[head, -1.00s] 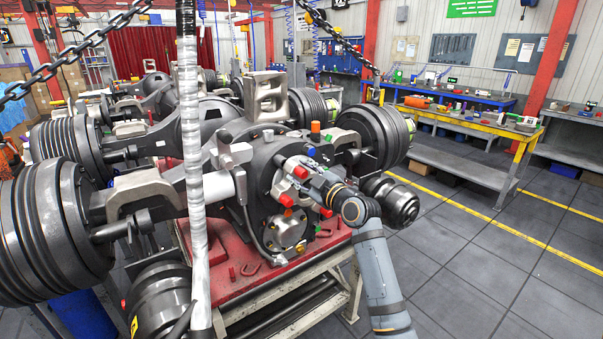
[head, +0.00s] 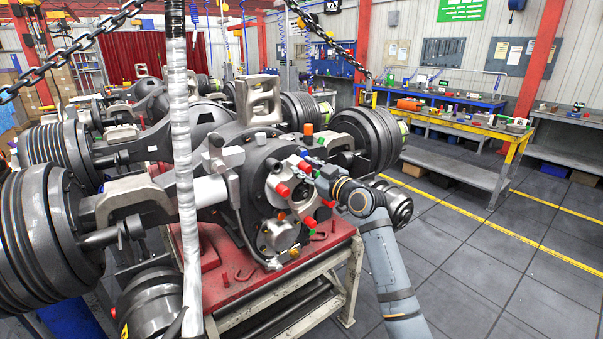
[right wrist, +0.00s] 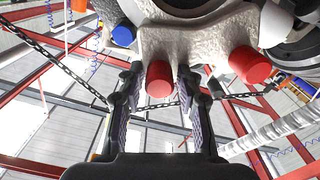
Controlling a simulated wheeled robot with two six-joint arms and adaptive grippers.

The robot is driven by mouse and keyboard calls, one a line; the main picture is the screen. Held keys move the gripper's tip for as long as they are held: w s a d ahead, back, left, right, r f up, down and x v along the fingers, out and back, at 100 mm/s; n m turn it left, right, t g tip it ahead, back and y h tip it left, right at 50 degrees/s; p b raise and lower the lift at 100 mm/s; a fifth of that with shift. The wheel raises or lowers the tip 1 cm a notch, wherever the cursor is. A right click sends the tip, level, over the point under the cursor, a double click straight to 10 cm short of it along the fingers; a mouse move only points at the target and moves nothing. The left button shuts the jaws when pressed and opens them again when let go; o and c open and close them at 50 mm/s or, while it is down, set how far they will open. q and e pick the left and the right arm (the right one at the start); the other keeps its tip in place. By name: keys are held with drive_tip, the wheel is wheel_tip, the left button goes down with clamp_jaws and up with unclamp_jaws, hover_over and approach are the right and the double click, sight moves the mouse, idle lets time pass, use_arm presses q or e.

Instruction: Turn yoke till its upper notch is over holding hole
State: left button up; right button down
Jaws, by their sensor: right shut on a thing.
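The yoke (head: 286,176) is a pale metal piece with several red caps, on the front of the dark round axle housing (head: 262,160). My right gripper (head: 319,176) is at the yoke's right side. In the right wrist view the yoke (right wrist: 190,45) fills the top, and my right gripper (right wrist: 160,95) has its fingers either side of a red-capped yoke end (right wrist: 159,78), shut on it. I cannot make out the upper notch or the holding hole. My left gripper is not in view.
The axle rests on a red-topped stand (head: 230,285). A workbench (head: 465,125) stands behind; the floor at right is clear.

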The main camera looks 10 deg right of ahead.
drive_tip(key=shift+a+f, duration=0.1)
drive_tip(key=shift+f, duration=0.1)
drive_tip(key=c, duration=1.2)
unclamp_jaws()
drive_tip(key=shift+o, duration=0.5)
drive_tip(key=shift+s+a+r, duration=0.1)
drive_tip(key=shift+a+r, duration=0.05)
drive_tip(key=shift+a, duration=0.05)
drive_tip(key=shift+d, duration=0.1)
drive_tip(key=shift+s+d, duration=0.2)
drive_tip(key=shift+s, duration=0.05)
drive_tip(key=v, duration=1.1)
drive_tip(key=shift+s, duration=0.15)
drive_tip(key=shift+a, duration=0.1)
